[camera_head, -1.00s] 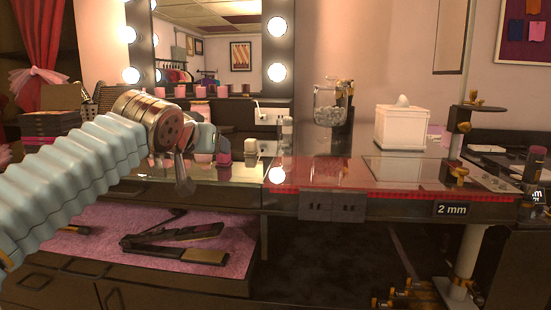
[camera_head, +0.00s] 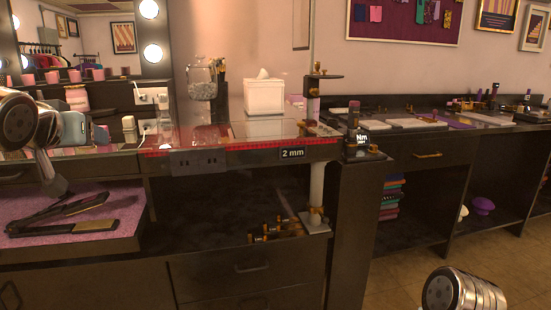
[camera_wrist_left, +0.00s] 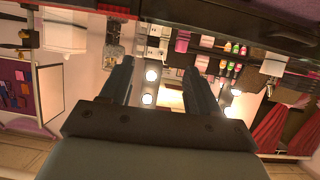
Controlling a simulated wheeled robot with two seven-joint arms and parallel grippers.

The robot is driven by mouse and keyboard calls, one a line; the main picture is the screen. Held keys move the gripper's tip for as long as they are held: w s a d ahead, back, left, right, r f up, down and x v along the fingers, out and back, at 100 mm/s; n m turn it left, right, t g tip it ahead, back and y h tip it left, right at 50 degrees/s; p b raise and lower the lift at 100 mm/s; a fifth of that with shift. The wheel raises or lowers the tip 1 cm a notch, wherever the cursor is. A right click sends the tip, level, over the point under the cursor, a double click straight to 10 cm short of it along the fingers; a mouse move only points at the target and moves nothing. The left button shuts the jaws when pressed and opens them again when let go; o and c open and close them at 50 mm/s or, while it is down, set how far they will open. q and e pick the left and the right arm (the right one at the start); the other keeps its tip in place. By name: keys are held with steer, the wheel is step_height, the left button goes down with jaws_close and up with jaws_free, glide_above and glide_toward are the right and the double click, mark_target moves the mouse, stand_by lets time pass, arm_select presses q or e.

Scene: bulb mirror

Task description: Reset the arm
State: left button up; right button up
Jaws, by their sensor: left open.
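My left arm comes in at the left edge of the head view. Its left gripper (camera_head: 47,166) hangs above the dressing table's left part, seen edge-on. In the left wrist view the two dark fingers of the left gripper (camera_wrist_left: 158,88) stand apart with nothing between them; the lit mirror and room lie beyond, upside down. A ribbed metal joint of my right arm (camera_head: 462,292) shows at the bottom right of the head view; the right gripper's jaws are out of the picture.
A glass jar (camera_head: 202,82) and a white tissue box (camera_head: 264,97) stand on the counter. A hair straightener (camera_head: 82,222) lies on the pink mat below. A brass-fitted post (camera_head: 314,100) rises at the counter's right end. A long dark bench runs to the right.

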arm_select(q)
steer(key=w+d+f+m+g+h, duration=0.1)
steer(key=w+d+f, duration=0.2)
steer(key=f, duration=0.4)
steer(key=w+d+f+g+h, duration=0.1)
steer(key=w+d+f, duration=0.15)
steer(key=f, duration=0.45)
steer(key=w+d+f+m+g+h, duration=0.1)
steer(key=w+d+f+h, duration=0.1)
steer(key=w+f, duration=0.35)
steer(key=s+d+f+g+h, duration=0.15)
steer(key=d+f, duration=0.25)
steer(key=f, duration=0.7)
steer(key=s+d+f+g, duration=0.1)
steer(key=d+f+g, duration=0.15)
steer(key=f, duration=0.75)
steer(key=s+d+f+g+h, duration=0.1)
steer(key=s+d+f, duration=0.35)
steer(key=f, duration=0.45)
steer(key=s+d+f+g+h, duration=0.1)
steer(key=s+d+f, duration=0.3)
steer(key=f, duration=0.6)
steer(key=s+d+f+g, duration=0.1)
steer(key=s+f, duration=0.5)
steer(key=s, duration=0.4)
steer(key=s+d+f+n+g, duration=0.1)
steer(key=s+f+g, duration=0.1)
steer(key=s+f, duration=0.4)
steer(key=s, duration=0.4)
steer(key=shift+g, duration=0.3)
